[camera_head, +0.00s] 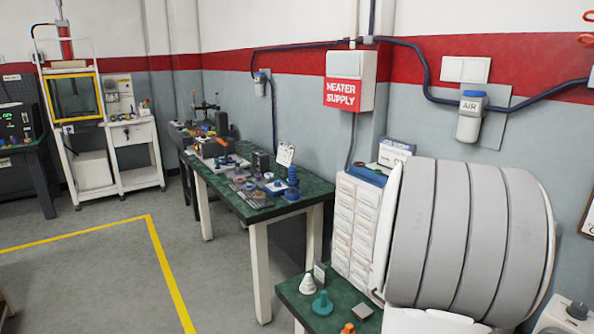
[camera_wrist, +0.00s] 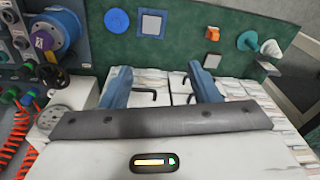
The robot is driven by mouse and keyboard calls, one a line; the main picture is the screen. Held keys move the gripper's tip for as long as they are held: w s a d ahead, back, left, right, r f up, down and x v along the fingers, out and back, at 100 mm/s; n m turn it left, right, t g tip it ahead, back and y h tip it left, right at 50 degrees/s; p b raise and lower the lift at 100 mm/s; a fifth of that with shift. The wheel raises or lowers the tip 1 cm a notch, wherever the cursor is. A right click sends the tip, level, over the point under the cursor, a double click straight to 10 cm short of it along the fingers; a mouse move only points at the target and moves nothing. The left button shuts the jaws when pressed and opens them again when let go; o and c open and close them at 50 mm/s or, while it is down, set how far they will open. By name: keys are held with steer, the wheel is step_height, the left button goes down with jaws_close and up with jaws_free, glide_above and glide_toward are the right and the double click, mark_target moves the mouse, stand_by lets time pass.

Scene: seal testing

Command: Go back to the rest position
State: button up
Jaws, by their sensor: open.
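My gripper (camera_wrist: 160,80) shows in the wrist view, with two blue fingers held wide apart. No object is between the fingers. They hang over a pale white surface with dark hook-shaped handles, which looks like drawer fronts. In the wrist view, a green tabletop (camera_wrist: 185,62) lies beyond the fingertips. I cannot make out my gripper in the head view.
A teal knob-like piece (camera_head: 322,303) and a white cone (camera_head: 307,285) stand on the near green table (camera_head: 292,290). White drawers (camera_head: 355,222) rise behind them. A cluttered green bench (camera_head: 232,195) stands beyond. Open floor (camera_head: 90,270) lies left. Orange coiled hoses (camera_wrist: 20,135) hang left.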

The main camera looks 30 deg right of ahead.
steer(key=w+a+r+n+t+p, duration=0.15)
steer(key=a+n, duration=0.25)
steer(key=a, duration=0.6)
steer(key=a+r+n+g, duration=0.1)
steer(key=a+r+n, duration=0.15)
steer(key=a, duration=0.65)
steer(key=s+a+n, duration=0.2)
steer(key=a+n, duration=0.1)
steer(key=a, duration=0.3)
steer(key=s+a+n+t+y, duration=0.1)
steer(key=s+a+n, duration=0.2)
steer(key=a, duration=0.3)
steer(key=shift+s+a+f+n+p, duration=0.15)
steer(key=shift+s+a+n+p, duration=0.15)
steer(key=shift+n, duration=0.35)
steer(key=shift+c, duration=0.5)
